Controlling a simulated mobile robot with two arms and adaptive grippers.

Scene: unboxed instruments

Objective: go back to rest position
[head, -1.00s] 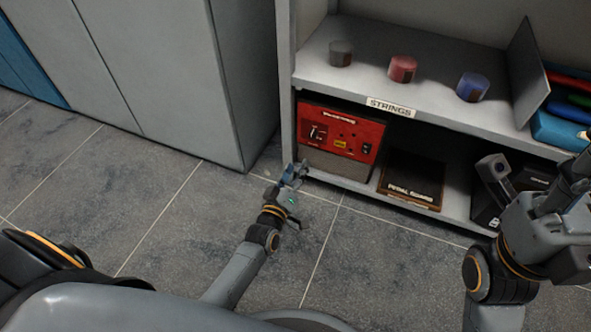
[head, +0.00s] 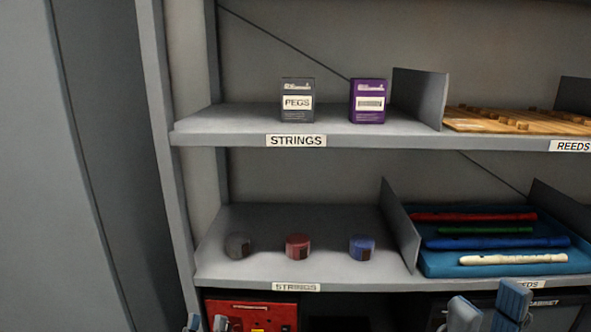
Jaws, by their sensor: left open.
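My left gripper (head: 207,323) shows only as two fingertips at the bottom edge of the head view, in front of the red box. The tips stand apart with nothing seen between them. My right gripper (head: 489,306) shows at the bottom right, in front of the lower shelf's edge. Its two blue-grey fingers are apart and hold nothing that I can see. Both arms and the rest of both grippers are below the picture.
The shelf unit (head: 300,140) fills the view. Its lower shelf holds grey (head: 237,246), red (head: 298,247) and blue (head: 362,248) tins and a blue tray (head: 440,268) of recorders. Above are a pegs box (head: 297,100) and a purple box (head: 367,101). The red box (head: 250,312) is below.

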